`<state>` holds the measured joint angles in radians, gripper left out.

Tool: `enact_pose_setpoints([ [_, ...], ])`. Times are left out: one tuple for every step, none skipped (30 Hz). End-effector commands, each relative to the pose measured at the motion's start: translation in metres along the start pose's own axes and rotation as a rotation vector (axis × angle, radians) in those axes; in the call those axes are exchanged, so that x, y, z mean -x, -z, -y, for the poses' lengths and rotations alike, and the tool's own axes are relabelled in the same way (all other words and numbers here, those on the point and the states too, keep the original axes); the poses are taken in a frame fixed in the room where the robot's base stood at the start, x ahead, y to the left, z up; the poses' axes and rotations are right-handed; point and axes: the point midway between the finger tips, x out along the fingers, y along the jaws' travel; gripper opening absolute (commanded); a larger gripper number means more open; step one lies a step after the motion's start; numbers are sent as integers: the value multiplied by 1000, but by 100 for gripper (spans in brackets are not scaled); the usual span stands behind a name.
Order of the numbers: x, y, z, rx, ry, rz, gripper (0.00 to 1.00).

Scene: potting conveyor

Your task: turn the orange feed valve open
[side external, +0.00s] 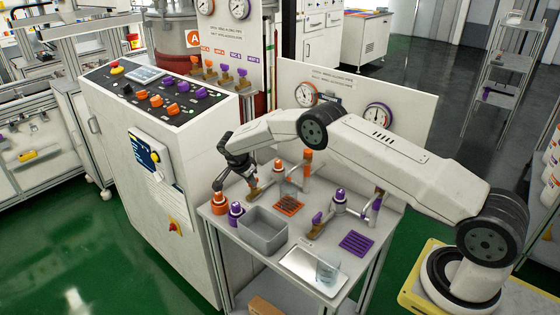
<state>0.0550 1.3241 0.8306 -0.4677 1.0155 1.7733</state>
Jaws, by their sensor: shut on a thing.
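The orange feed valve (254,194) has a small brass-coloured lever at the left end of the orange feed line on the bench. My gripper (250,183) comes down over this lever from the upper left and is shut on it. The fingers and wrist hide part of the lever, so I cannot tell its exact angle. The orange feed pipe (306,165) stands behind and to the right, with an orange-capped fitting (279,166) between.
A grey bin (262,247), an orange grid pad (288,207) and a metal tray (297,262) lie on the bench. The purple valve (317,221) and purple grid pad (356,243) are to the right. Orange and purple bottles (236,214) stand at the left edge. A control cabinet (140,150) is close on the left.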

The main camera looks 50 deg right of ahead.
Motion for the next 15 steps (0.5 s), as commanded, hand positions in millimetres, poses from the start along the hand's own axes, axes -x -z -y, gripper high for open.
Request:
enact_pose_setpoints([
  [-5, -4, -2, 4, -4, 6, 0],
  [-5, -4, -2, 4, -4, 6, 0],
  [-5, -4, -2, 4, -4, 6, 29],
  [-5, -4, -2, 4, -4, 6, 38],
  [-5, -4, -3, 4, -5, 6, 48],
  [-5, -4, -2, 4, -5, 5, 51],
  [-5, -4, -2, 4, -5, 5, 51],
  [-4, -3, -2, 4, -4, 4, 51],
  [-4, -3, -2, 3, -4, 4, 51],
  [-4, -3, -2, 3, -3, 3, 51],
  [-3, -2, -2, 3, -3, 3, 51],
  [-3, -2, -2, 3, -3, 3, 51],
  [-3, -2, -1, 3, -2, 3, 51],
  [-2, -2, -1, 3, -2, 2, 51],
  [-2, -2, -1, 3, -2, 2, 51],
])
